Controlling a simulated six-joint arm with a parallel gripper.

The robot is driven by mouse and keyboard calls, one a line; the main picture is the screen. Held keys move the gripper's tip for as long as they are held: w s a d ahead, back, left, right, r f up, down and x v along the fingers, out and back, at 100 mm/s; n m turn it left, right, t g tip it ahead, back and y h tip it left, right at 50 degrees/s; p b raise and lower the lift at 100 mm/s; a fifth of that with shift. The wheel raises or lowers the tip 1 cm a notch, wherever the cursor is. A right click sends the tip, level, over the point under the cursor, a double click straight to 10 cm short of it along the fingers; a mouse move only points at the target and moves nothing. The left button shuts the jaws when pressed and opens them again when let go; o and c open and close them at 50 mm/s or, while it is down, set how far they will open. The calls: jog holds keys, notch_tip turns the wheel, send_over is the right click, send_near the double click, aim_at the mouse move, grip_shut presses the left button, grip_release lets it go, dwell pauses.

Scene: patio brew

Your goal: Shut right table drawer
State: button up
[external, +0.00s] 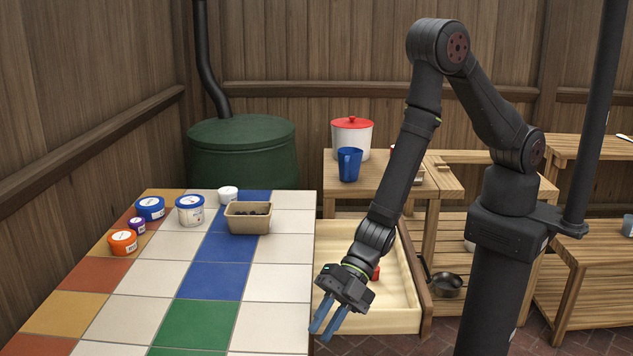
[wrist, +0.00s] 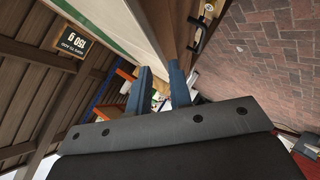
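A drawer (external: 398,318) of pale wood stands pulled out from the right side of the tiled table (external: 277,283) in the external view. Its brown front panel (external: 412,262) faces right and has a dark handle. A small red object (external: 376,273) lies inside, partly hidden by my arm. My gripper (external: 328,324) has blue fingers pointing down, near the table's right edge and the drawer's near left corner. The fingers are apart with nothing between them. In the wrist view my gripper (wrist: 160,80) shows the same gap; a brown panel with a dark handle is above it, probably the drawer front.
Several tubs and a tan bin (external: 248,218) stand on the tiled table. A wooden stand with a blue mug (external: 349,165) and a red-lidded pot (external: 352,137) is behind the drawer. A dark pan (external: 446,284) sits right of the drawer front. Brick floor shows in front.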

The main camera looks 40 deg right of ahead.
jog(key=s+d+f+n+t+h, duration=0.1)
jog(key=s+d+f+n+h, duration=0.35)
jog(key=s+d+f, duration=0.45)
jog(key=s+d+f+n+t+h, duration=0.1)
jog(key=s+d+f+n+h, duration=0.4)
jog(key=s+d+f, duration=0.55)
jog(key=w+d+n+t+h, duration=0.3)
jog(key=d+n+t+h, duration=0.1)
jog(key=d, duration=1.1)
jog(key=n+t+y, duration=0.2)
jog(key=n+t, duration=1)
send_near(425, 266)
jog(key=shift+m, duration=0.25)
jog(key=w, duration=0.3)
jog(key=w+f, duration=0.1)
jog(key=w, duration=0.2)
jog(key=w+f, duration=0.1)
jog(key=w, duration=0.3)
jog(key=shift+d, duration=0.1)
